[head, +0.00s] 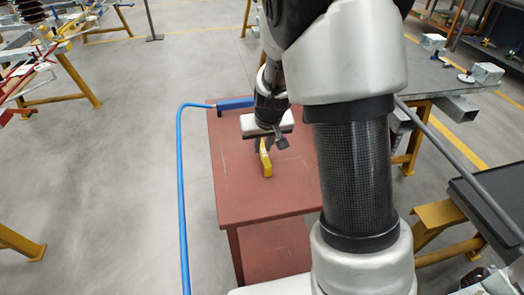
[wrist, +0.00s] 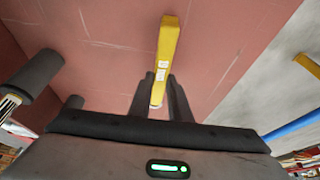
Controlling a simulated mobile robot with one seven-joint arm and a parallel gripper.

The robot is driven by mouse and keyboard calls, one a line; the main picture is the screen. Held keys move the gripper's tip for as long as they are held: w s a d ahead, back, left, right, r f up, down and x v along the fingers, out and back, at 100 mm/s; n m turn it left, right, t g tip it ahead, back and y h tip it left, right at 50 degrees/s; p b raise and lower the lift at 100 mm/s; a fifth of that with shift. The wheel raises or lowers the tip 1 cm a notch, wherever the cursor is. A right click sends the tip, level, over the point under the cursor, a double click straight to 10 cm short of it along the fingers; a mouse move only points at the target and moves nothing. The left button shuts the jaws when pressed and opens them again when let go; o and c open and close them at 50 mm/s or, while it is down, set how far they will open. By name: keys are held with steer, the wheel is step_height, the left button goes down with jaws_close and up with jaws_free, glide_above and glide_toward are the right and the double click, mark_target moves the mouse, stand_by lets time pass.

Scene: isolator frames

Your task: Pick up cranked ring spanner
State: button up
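A yellow bar-shaped tool (head: 267,166) is at the red-brown table (head: 240,208), below my gripper. In the wrist view the yellow tool (wrist: 167,42) shows as a long narrow bar with white labels. I see no ring end on it, so I cannot confirm that it is the cranked ring spanner. My gripper (wrist: 160,80) points down at the table, with its two dark fingers on either side of the bar's near part. I cannot tell whether they press on it. In the head view the wrist hides much of the fingers.
A blue hose (head: 181,190) runs from a blue object (head: 235,103) at the table's far left corner down to the floor. The table top around the yellow tool is mostly bare. Benches with yellow legs stand at right (head: 436,215) and far left (head: 80,80).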

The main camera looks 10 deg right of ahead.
jaws_close()
step_height(320, 180, up, 9)
steer(key=p, duration=0.3)
glide_toward(262, 150)
steer(key=s+r, duration=0.3)
steer(key=shift+s, duration=0.2)
